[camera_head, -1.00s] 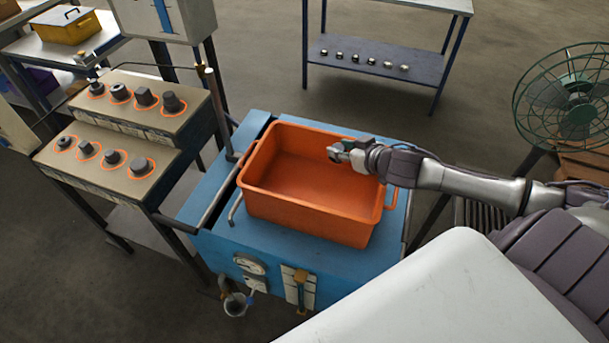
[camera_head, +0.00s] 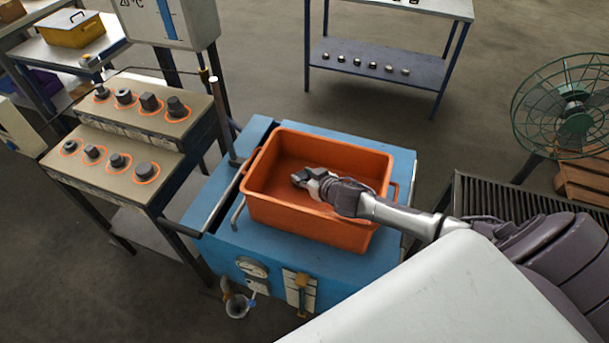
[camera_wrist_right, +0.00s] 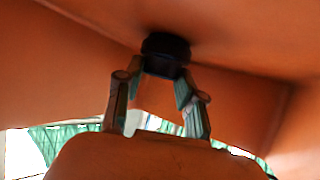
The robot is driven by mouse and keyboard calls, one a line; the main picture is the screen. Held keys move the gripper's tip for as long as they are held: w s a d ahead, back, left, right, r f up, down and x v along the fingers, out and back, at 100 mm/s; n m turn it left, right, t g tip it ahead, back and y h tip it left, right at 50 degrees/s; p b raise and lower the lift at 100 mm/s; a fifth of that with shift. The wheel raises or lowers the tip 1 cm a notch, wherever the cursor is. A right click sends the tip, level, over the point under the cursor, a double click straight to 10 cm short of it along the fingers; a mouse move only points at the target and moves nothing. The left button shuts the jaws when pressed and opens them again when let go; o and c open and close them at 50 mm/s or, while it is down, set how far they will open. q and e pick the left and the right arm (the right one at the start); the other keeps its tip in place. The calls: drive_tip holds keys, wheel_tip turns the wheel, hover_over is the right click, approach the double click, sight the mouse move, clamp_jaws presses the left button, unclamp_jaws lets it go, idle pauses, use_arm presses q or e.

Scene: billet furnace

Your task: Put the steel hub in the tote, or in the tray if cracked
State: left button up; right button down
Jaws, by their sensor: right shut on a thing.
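The orange tote (camera_head: 345,152) sits on top of the blue machine cabinet. My right gripper (camera_head: 300,177) reaches down into the tote from the right. In the right wrist view my right gripper (camera_wrist_right: 160,85) is shut on a dark, round-looking piece, the steel hub (camera_wrist_right: 165,47), with the tote's orange walls (camera_wrist_right: 60,60) around it. In the head view the hub is hard to make out at the fingertips. I cannot tell whether it touches the tote floor or whether it is cracked. I see no tray that I can name for certain. My left gripper is out of view.
A stepped rack (camera_head: 145,150) at the left holds several dark parts in orange rings. A blue-shelved table (camera_head: 385,65) with small pieces stands at the back. A green fan (camera_head: 570,108) stands at the right. A yellow box (camera_head: 72,27) is at the far left.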

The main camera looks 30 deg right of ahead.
drive_tip(key=c, duration=0.7)
unclamp_jaws()
drive_tip(key=shift+s+r, duration=0.1)
drive_tip(key=shift+s, duration=0.05)
drive_tip(key=b+v, duration=0.1)
drive_tip(key=v, duration=0.5)
drive_tip(key=shift+s+d, duration=0.1)
drive_tip(key=shift+s, duration=0.2)
drive_tip(key=shift+s+r, duration=0.25)
drive_tip(key=shift+r, duration=0.1)
